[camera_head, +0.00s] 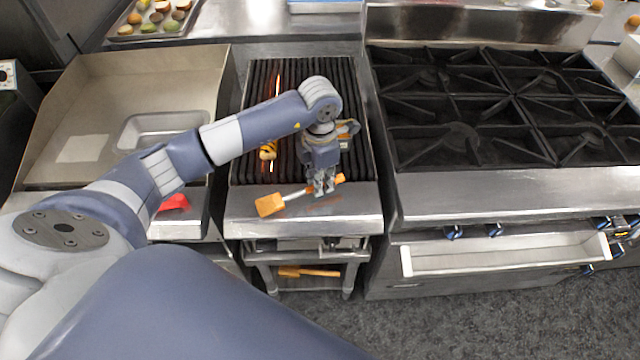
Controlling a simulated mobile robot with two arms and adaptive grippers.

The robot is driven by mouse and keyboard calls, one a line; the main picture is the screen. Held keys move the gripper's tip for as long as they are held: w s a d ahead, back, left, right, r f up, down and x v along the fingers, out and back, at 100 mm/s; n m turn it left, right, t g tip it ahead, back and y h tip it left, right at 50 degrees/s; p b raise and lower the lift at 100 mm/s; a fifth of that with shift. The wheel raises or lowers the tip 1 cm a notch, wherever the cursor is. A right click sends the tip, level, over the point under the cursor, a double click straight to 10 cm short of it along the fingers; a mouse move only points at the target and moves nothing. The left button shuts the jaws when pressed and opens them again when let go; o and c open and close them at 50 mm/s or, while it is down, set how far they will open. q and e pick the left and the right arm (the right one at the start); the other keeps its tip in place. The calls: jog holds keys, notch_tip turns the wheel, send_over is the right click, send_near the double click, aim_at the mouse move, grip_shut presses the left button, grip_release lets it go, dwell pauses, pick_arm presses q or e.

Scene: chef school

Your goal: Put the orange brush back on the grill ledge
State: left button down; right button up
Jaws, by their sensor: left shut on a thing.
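An orange brush (270,205) with a pale metal shank and an orange handle end is over the steel grill ledge (355,212). Its wide head points left and towards the front. My left gripper (322,189) points down and is shut on the brush near its handle end. I cannot tell whether the brush touches the ledge or hangs just above it. A second orange brush (310,272) lies on the shelf below the grill. My right gripper is not in view.
A burner range (460,110) stands to the right and a griddle (85,120) to the left. A red item (174,202) lies on the left counter.

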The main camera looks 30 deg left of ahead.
pick_arm(q)
notch_tip(320, 180, down, 2)
jog(key=shift+s+f+p, duration=0.1)
jog(key=shift+s+p, duration=0.05)
jog(key=shift+p, duration=0.45)
jog(key=shift+f, duration=0.5)
jog(key=c, duration=1.5)
grip_release()
jog(key=shift+o, duration=0.2)
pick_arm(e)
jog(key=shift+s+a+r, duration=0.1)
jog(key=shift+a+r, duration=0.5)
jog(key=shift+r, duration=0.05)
